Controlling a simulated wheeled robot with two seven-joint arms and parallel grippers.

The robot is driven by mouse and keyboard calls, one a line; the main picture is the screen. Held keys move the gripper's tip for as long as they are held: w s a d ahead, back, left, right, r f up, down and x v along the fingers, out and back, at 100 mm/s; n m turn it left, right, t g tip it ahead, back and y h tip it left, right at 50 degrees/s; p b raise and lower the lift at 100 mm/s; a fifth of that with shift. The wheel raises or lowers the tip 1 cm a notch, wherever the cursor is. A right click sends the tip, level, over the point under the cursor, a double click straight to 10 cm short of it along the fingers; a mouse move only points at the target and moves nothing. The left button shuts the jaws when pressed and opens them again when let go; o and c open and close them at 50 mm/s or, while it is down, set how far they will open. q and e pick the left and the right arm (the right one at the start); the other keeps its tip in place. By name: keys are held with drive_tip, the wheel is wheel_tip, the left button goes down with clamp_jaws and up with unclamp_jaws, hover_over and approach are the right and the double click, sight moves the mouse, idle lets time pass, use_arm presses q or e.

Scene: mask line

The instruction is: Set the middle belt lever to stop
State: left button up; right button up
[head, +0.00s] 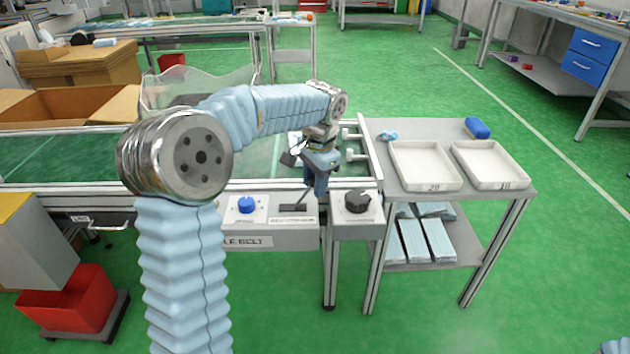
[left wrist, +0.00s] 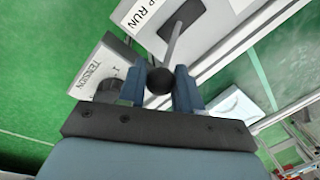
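The middle belt lever (head: 301,200) rises from a dark slot on the grey control panel (head: 269,234), labelled "...LE BELT" where my arm does not cover it. Its stem leans to the right in the head view, toward the tension box. In the left wrist view the metal stem (left wrist: 174,42) ends in a black ball knob (left wrist: 159,81). My left gripper (head: 318,186) is at the knob, with one blue finger on each side; the ball fills the gap between them (left wrist: 160,86). A label (left wrist: 146,14) beside the slot reads "P RUN", the rest cut off.
A blue knob (head: 246,205) is left of the lever. The tension box (head: 357,231) with a black knob (head: 358,201) is close on the right. A side table (head: 512,190) holds two white trays (head: 425,187). A red bin (head: 62,300) stands at lower left.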

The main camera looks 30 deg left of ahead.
use_arm(q)
clamp_jaws()
drive_tip(key=shift+a, duration=0.1)
drive_tip(key=s+a+t+h+b, duration=0.1)
drive_tip(key=h, duration=0.1)
drive_tip(key=s+a+r+t+h+b, duration=0.1)
drive_tip(key=a+h, duration=0.1)
drive_tip(key=shift+s+a+r+t, duration=0.1)
drive_tip(key=shift+a+r+t, duration=0.1)
drive_tip(key=shift+a+t, duration=0.1)
drive_tip(key=shift+s+a+r, duration=0.1)
drive_tip(key=shift+s+a, duration=0.2)
drive_tip(key=shift+a, duration=0.15)
idle(0.4)
drive_tip(key=o, duration=0.5)
unclamp_jaws()
